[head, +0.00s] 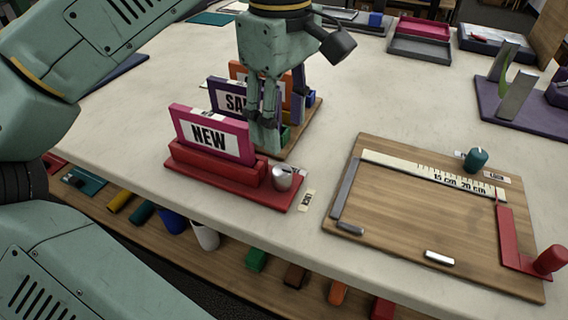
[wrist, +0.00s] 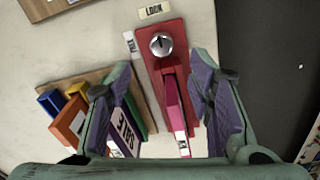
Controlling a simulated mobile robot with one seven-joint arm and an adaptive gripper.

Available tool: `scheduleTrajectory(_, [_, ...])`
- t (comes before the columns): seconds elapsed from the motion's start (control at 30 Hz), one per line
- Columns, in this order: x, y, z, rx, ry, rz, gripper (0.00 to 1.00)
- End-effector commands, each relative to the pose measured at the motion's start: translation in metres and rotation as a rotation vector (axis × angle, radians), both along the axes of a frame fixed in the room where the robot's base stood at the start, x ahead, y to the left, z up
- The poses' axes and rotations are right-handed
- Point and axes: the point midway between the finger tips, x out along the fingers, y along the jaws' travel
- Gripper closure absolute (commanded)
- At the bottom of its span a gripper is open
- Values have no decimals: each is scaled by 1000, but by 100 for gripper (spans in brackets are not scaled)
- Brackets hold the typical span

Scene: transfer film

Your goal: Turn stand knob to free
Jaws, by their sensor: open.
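The stand is a red base (head: 190,181) holding a pink-framed NEW sign (head: 213,136). A silver knob (head: 284,178) stands at the base's right end. In the wrist view the knob (wrist: 161,43) is beyond my fingertips, with a dark mark on its top. A LOCK label (wrist: 154,11) lies past the base's end, and a second label, apparently FREE (wrist: 130,42), lies beside the knob. I cannot tell surely which label the mark faces. My gripper (head: 264,135) points down behind the sign. It is open and empty; the wrist view shows the pink sign (wrist: 175,105) below, between its fingers.
A purple SALE sign (head: 228,98) and an orange sign stand close behind the NEW sign, near my gripper. A wooden board (head: 400,215) with a ruler and red stop lies to the right. The table's front edge is near the stand.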

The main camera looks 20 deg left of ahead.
Motion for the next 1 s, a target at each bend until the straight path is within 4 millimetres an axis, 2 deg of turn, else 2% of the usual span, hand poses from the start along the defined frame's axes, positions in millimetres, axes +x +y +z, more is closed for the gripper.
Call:
scheduleTrajectory(0.17, [-1, 2, -23, 6, 10, -4, 53])
scheduleTrajectory(0.43, [-2, 1, -73, 5, 9, -1, 53])
scheduleTrajectory(0.6, [-1, 1, -95, 6, 7, 0, 53])
scheduleTrajectory(0.73, [-1, 1, -104, 6, 6, -1, 53])
scheduleTrajectory(1.0, [-1, 1, -106, 6, 6, -1, 53])
